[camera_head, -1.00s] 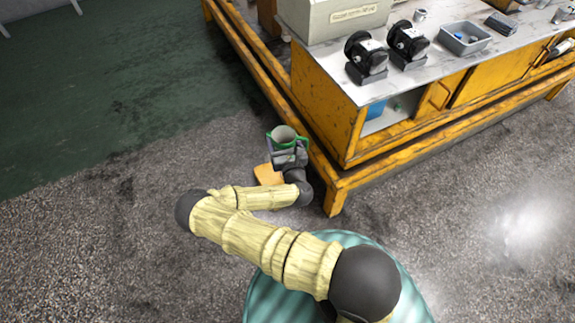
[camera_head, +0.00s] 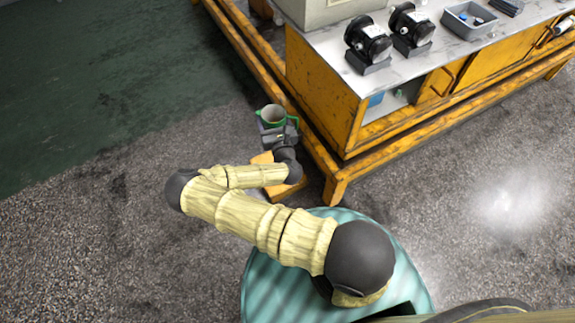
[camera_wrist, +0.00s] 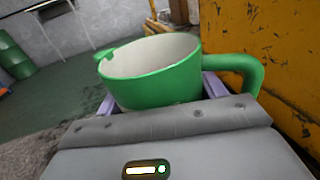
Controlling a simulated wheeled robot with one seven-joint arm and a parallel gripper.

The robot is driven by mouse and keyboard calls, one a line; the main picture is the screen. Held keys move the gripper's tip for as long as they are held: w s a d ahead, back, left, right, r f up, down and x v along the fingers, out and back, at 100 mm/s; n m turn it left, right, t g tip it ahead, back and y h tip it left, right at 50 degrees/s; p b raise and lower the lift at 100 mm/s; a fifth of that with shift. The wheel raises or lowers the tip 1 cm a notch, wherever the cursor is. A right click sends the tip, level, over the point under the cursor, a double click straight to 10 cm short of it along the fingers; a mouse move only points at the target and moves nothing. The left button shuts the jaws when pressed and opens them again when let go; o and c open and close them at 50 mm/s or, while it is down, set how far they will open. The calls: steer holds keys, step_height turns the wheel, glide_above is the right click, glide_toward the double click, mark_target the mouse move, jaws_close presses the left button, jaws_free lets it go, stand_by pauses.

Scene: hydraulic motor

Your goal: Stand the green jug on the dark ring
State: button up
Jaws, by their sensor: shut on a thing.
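The green jug (camera_head: 271,115) has a pale inside and is held upright, open top up, in my gripper (camera_head: 276,128). In the wrist view the jug (camera_wrist: 160,88) fills the middle, with its handle to the right and its spout to the left. My gripper (camera_wrist: 160,100) is shut around the jug's body, with a finger showing on each side. The jug is beside the yellow bench, in front of its left end. I cannot make out the dark ring in either view.
A yellow bench (camera_head: 320,90) with a grey top carries two black pump-like units (camera_head: 368,40) (camera_head: 411,26) and a grey tray (camera_head: 469,19). An orange-tan block (camera_head: 277,186) shows below my arm. The floor to the left is clear.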

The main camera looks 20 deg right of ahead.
steer(key=s+a+f+m+g+h+b, duration=0.2)
steer(key=a+f+m+g+h+b, duration=0.1)
steer(key=f, duration=0.5)
steer(key=s+a+f+m+g+h+b, duration=0.1)
steer(key=a+f+m+g+h+b, duration=0.1)
steer(key=f+h+b, duration=0.5)
steer(key=s+a+f+m+g+h+b, duration=0.2)
steer(key=a+f+m+g+h+b, duration=0.1)
steer(key=f, duration=0.8)
steer(key=m+g+h+b, duration=0.1)
steer(key=m+h, duration=0.1)
steer(key=m, duration=0.1)
steer(key=shift+s+a+f+m+b, duration=0.25)
steer(key=shift+s+a+m+b, duration=0.05)
steer(key=shift+s+b, duration=0.1)
